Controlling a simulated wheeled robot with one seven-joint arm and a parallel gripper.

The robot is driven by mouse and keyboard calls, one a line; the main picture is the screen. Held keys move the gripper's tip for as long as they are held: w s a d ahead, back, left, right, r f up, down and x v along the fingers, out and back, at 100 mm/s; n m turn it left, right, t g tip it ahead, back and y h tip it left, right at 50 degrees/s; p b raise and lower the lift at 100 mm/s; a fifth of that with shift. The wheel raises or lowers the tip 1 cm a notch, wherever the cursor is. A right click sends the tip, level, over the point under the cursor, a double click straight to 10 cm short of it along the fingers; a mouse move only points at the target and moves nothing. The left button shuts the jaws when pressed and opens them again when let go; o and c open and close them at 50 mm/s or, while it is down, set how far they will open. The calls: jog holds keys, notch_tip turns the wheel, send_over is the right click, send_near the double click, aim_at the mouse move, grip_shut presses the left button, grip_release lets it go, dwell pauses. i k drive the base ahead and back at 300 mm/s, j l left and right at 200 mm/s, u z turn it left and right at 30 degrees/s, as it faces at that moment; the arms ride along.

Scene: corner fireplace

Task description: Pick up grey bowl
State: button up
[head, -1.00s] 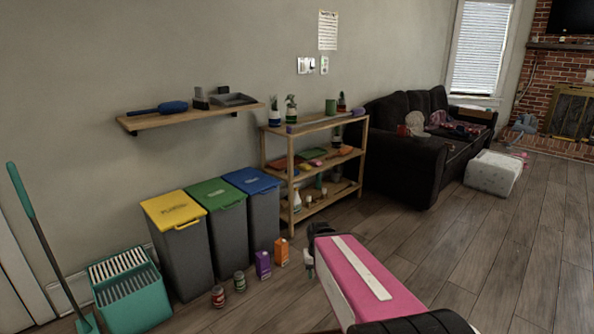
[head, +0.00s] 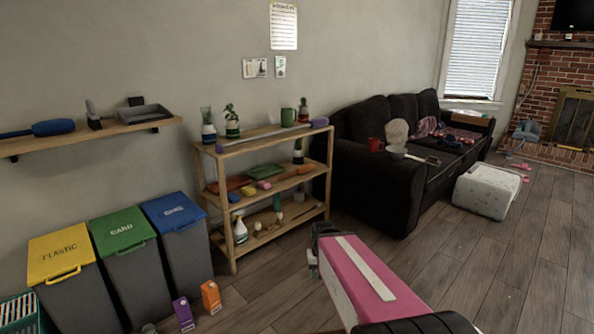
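A small pale grey shape (head: 397,150), which looks like a bowl, sits on the near arm of the dark sofa (head: 380,190), beside a red mug (head: 375,144). It is small in view, so I cannot be sure that it is the grey bowl. My arm shows at the lower middle as a pink and white link. The dark end beyond it, likely my gripper (head: 314,262), is above the floor in front of the wooden shelf, well short of the sofa. Its fingers cannot be made out clearly.
A wooden shelf unit (head: 322,134) with bottles, plants and tools stands left of the sofa. Yellow, green and blue lidded bins (head: 119,229) line the wall, with cartons (head: 210,296) on the floor. A white pouf (head: 487,188) stands before the sofa.

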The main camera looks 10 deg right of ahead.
aim_at(396, 154)
jog(key=i+l, duration=0.15)
jog(key=l, duration=0.2)
jog(key=i+l, duration=0.2)
jog(key=l, duration=0.2)
jog(key=i+l, duration=0.15)
jog(key=l, duration=0.2)
jog(key=i+l, duration=0.2)
jog(key=l, duration=0.15)
jog(key=i+l, duration=0.15)
jog(key=l, duration=0.25)
jog(key=i+l, duration=0.2)
jog(key=l, duration=0.15)
